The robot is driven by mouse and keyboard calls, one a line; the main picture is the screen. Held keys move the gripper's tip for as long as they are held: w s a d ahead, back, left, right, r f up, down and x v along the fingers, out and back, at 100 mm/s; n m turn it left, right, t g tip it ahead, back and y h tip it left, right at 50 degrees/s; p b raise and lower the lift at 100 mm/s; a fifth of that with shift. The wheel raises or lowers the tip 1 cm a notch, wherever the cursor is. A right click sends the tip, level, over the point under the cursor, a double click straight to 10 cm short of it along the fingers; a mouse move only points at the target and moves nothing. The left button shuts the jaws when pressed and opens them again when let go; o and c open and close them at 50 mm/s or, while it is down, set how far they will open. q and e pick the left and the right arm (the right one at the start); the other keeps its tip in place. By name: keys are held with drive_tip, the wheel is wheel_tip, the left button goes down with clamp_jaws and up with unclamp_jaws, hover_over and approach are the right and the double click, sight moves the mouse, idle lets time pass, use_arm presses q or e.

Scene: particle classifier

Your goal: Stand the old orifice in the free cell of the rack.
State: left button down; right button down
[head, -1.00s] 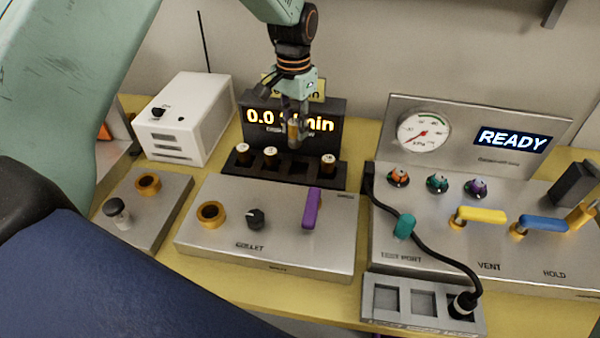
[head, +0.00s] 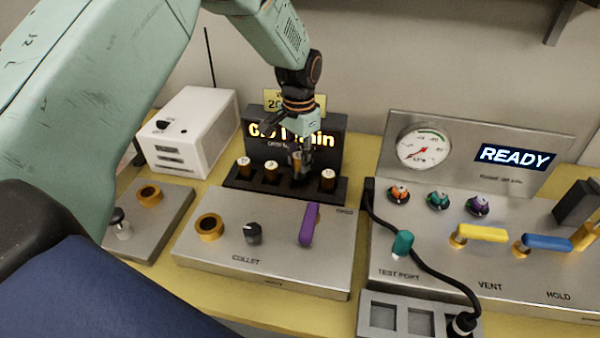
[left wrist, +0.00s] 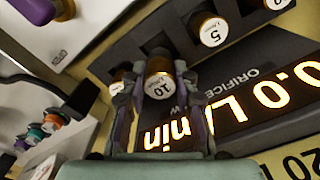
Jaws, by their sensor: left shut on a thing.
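The black rack (head: 312,188) stands in front of the lit flow display and has a row of cells. Brown orifices with white caps (head: 244,167) fill its two left cells and its right end cell (head: 328,178). The held orifice is upright at the third cell from the left, the one without another orifice. Its lower end is hard to see, so I cannot tell how deep it sits. My right gripper is not in view.
The flow display (head: 268,152) is close behind the gripper. A white box (head: 190,130) with an antenna stands left. The collet station (head: 210,262), with a purple lever (head: 309,225), is in front of the rack. The gauge panel (head: 500,215) reads READY at right.

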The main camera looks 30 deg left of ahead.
sight(299, 170)
use_arm(q)
drive_tip(key=shift+a+f, duration=0.2)
drive_tip(key=shift+f, duration=0.5)
drive_tip(key=shift+d+f, duration=0.2)
drive_tip(key=shift+f, duration=0.45)
drive_tip(key=shift+d+f, duration=0.15)
drive_tip(key=shift+f, duration=0.45)
drive_tip(key=shift+w+a+f, duration=0.1)
drive_tip(key=shift+a+f, duration=0.1)
drive_tip(key=shift+a, duration=0.05)
drive_tip(key=c, duration=1.4)
unclamp_jaws()
drive_tip(key=shift+c, duration=0.2)
drive_tip(key=o, duration=0.4)
drive_tip(key=shift+d+r, duration=0.1)
drive_tip(key=shift+d, duration=0.1)
drive_tip(key=shift+a, duration=0.1)
wheel_tip(299, 170, up, 12)
drive_tip(key=shift+r+p, duration=0.1)
drive_tip(key=shift+p, duration=0.3)
